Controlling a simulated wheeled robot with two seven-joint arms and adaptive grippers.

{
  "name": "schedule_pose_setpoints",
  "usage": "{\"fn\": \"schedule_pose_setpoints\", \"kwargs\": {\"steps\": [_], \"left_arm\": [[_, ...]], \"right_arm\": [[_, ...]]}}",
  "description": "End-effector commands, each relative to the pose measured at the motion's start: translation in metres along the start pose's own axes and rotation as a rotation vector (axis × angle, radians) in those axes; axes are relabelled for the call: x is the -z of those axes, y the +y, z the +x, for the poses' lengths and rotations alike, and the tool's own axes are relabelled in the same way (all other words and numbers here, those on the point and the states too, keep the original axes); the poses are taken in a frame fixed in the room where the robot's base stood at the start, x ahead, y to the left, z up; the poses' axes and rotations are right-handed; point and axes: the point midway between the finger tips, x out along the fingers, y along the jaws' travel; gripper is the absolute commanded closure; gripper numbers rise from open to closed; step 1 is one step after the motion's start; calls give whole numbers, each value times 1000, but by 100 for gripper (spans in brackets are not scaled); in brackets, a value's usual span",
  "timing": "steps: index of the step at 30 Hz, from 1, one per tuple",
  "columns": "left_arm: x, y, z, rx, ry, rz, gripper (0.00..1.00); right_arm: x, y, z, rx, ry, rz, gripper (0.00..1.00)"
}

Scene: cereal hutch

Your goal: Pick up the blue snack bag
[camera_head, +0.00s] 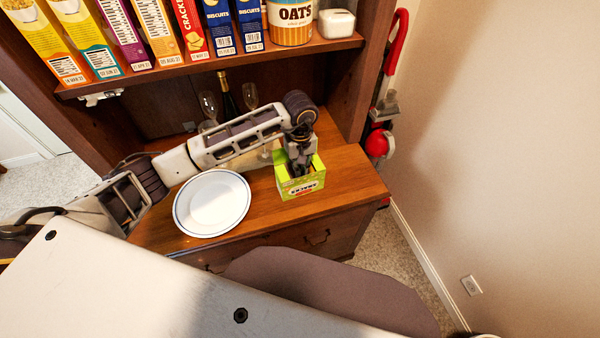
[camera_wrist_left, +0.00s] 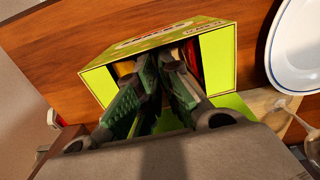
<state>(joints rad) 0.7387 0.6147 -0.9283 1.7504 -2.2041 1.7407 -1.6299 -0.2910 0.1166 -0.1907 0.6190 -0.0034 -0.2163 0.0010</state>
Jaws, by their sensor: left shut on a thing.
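A green open snack box (camera_head: 302,188) stands on the wooden counter, to the right of the white plate. My left gripper (camera_head: 301,168) reaches down into it from above. In the left wrist view the fingers of my left gripper (camera_wrist_left: 160,72) are close together inside the box (camera_wrist_left: 215,55). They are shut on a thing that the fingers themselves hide. A yellow item (camera_wrist_left: 124,68) and a red item (camera_wrist_left: 194,62) show inside the box beside the fingers. I cannot make out a blue snack bag in either view. My right gripper is not in view.
A white plate (camera_head: 212,203) with a blue rim lies left of the box. Wine glasses (camera_head: 208,105) and a bottle (camera_head: 228,108) stand behind my left arm. A shelf (camera_head: 215,60) with cereal boxes and an oats tin (camera_head: 290,22) is above. The wall is at right.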

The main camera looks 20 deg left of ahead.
Motion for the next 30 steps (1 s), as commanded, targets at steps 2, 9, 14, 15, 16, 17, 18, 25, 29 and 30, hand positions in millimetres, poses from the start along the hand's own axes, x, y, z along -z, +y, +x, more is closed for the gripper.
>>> {"fn": "schedule_pose_setpoints", "kwargs": {"steps": [2, 9, 14, 15, 16, 17, 18, 25, 29, 30], "left_arm": [[0, 0, -1, 0, 1, 0, 100], [1, 1, -15, -2, 2, 0, 100], [1, 0, -34, -3, 3, 1, 100], [1, 1, -39, -3, 3, 0, 100], [1, 0, -44, -2, 3, -1, 100], [1, 0, -49, -2, 3, 0, 100], [1, 1, -56, -3, 4, 0, 100], [1, 1, -97, -3, 4, 0, 100], [1, 1, -121, -3, 3, 0, 100], [1, 1, -128, -3, 4, -1, 100]], "right_arm": [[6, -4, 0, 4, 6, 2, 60], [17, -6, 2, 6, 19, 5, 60], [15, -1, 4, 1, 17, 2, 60], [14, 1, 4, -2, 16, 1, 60], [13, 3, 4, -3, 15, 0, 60], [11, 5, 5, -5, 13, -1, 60], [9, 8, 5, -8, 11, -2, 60], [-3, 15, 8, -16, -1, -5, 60], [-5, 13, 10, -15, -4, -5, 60], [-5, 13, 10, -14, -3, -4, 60]]}}
